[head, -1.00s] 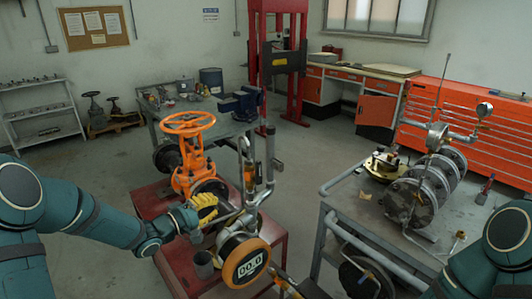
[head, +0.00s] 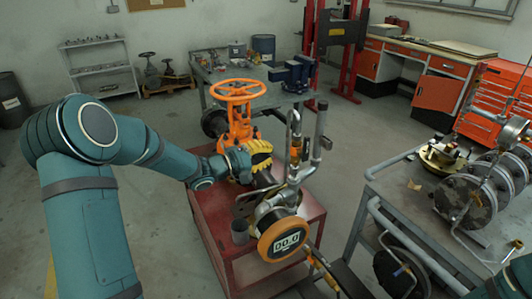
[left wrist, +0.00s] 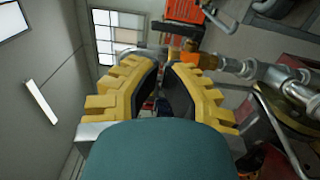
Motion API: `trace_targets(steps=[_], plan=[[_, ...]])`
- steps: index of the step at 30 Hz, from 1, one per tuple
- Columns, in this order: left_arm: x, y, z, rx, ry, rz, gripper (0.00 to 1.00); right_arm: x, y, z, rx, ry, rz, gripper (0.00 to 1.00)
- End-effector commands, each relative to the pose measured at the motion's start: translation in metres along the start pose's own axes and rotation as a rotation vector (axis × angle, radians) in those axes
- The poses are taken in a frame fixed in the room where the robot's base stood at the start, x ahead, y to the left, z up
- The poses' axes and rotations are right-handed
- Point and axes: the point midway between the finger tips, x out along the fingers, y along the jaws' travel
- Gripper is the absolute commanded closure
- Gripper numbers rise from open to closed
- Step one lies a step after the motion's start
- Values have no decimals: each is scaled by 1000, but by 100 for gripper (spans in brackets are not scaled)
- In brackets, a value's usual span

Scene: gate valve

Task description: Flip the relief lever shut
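A pipe assembly with an orange-and-metal fitting (head: 296,150) on its upright stands on the red bench (head: 221,247), in the head view. I cannot make out the relief lever for certain at this size. My left gripper (head: 262,155) is left of the upright, above the dark horizontal pipe, with a small space to the fitting. In the left wrist view, the yellow fingers of my left gripper (left wrist: 165,68) stand apart with nothing seen between them. An orange part (left wrist: 207,60) on metal pipe lies beyond and right of the fingertips.
An orange handwheel valve (head: 238,105) rises behind my left gripper. A grey table (head: 405,205) with flanged pipework stands at the right. Open floor lies between them.

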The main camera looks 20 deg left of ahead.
Motion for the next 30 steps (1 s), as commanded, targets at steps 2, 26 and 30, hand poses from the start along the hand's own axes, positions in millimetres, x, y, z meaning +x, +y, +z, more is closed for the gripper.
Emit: trace_targets(steps=[2, 26, 30], plan=[[18, 0, 1, 0, -4, 2, 100, 1, 0, 0, 0, 0, 0, 31], [107, 0, 0, 0, 1, 0, 100, 2, 1, 0, 0, 0, 1, 31], [107, 0, 0, 0, 1, 0, 100, 2, 1, 0, 0, 0, 1, 31]])
